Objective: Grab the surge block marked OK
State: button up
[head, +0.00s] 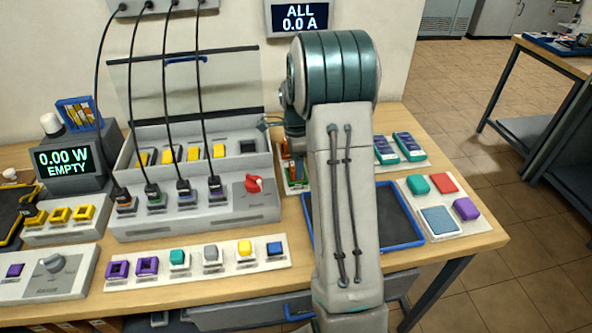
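I cannot read an OK mark on any block, so I cannot tell which one is the surge block marked OK. On the front white strip (135,293) sit two purple blocks with dark square openings (117,269) (147,266), then a teal block (179,258), a grey block (211,253), a yellow block (244,247) and a blue block (274,248). Two teal and dark-blue modules (385,149) (407,145) stand on a white base at the back right. My arm rises through the middle.
A grey panel with black cables and a red knob (254,184) stands at the back. A blue-rimmed tray (397,246) is partly behind my arm. A white pad (407,193) at right holds coloured blocks. A meter reading "0.00 W EMPTY" (67,160) stands at left.

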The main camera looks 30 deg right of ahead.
jog(key=shift+f, duration=1.1)
jog(key=c, duration=1.1)
jog(key=shift+r, duration=0.1)
